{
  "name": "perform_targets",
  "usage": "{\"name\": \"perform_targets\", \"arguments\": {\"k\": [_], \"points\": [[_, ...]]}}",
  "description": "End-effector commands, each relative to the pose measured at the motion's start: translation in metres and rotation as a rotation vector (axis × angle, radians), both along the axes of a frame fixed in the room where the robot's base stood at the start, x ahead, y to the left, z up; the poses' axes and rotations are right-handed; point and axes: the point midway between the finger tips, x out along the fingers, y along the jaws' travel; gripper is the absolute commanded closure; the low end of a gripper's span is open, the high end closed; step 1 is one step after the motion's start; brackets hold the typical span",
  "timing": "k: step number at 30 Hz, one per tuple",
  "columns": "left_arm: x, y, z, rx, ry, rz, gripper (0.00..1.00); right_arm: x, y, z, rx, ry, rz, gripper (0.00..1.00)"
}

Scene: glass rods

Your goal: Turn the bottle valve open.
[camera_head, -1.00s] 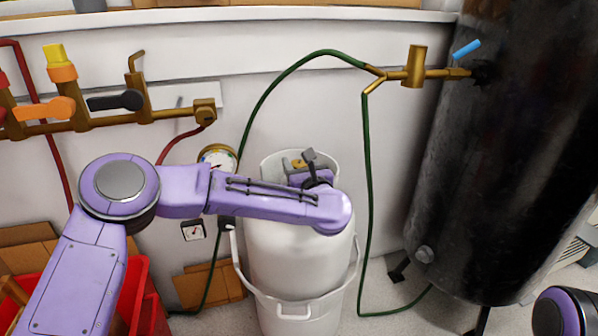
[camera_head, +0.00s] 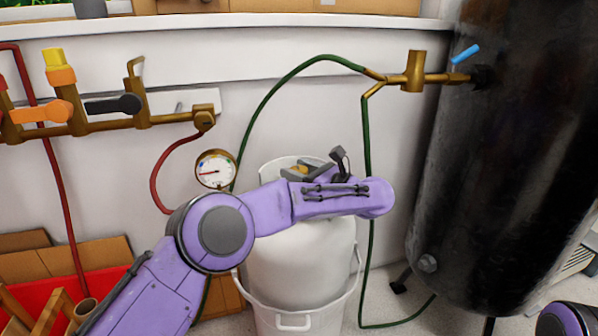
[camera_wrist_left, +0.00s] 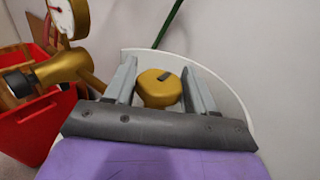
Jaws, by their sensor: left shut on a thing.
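The white bottle (camera_head: 300,262) stands upright in front of the wall, its top partly hidden by my left arm. Its golden valve knob (camera_head: 299,169) sits inside the white collar at the top. In the left wrist view the knob (camera_wrist_left: 158,90) is round with a dark mark on top. My left gripper (camera_wrist_left: 159,75) is shut on the knob, one grey finger on each side. In the head view my left gripper (camera_head: 298,172) shows small behind my purple wrist. Only a purple part of my right arm shows at the lower right corner; its gripper is out of view.
A pressure gauge (camera_head: 215,169) is left of the bottle top. A green hose (camera_head: 268,91) arches to brass fittings (camera_head: 414,71) beside a large black tank (camera_head: 500,165). A red crate (camera_head: 50,287) and cardboard lie at lower left. Brass pipes with valves run along the wall.

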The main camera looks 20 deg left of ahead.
Motion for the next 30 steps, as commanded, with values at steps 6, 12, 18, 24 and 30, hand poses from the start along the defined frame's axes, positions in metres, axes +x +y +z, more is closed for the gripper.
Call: {"name": "perform_targets", "arguments": {"k": [6, 12, 18, 24, 30], "points": [[0.001, 0.001, 0.001, 0.003, -0.001, 0.006, 0.76, 0.000, 0.000, 0.000, 0.000, 0.000, 0.000, 0.57], [0.001, 0.001, 0.001, 0.004, -0.001, 0.006, 0.76, 0.000, 0.000, 0.000, 0.000, 0.000, 0.000, 0.57], [0.001, 0.001, 0.001, 0.003, -0.001, 0.005, 0.25, 0.000, 0.000, 0.000, 0.000, 0.000, 0.000, 0.57], [-0.001, -0.003, 0.001, 0.003, 0.000, 0.004, 0.25, 0.000, 0.000, 0.001, 0.000, 0.000, 0.000, 0.57], [-0.015, -0.040, 0.003, 0.005, -0.002, 0.001, 0.25, 0.000, 0.000, 0.008, 0.000, 0.000, 0.000, 0.57]]}}
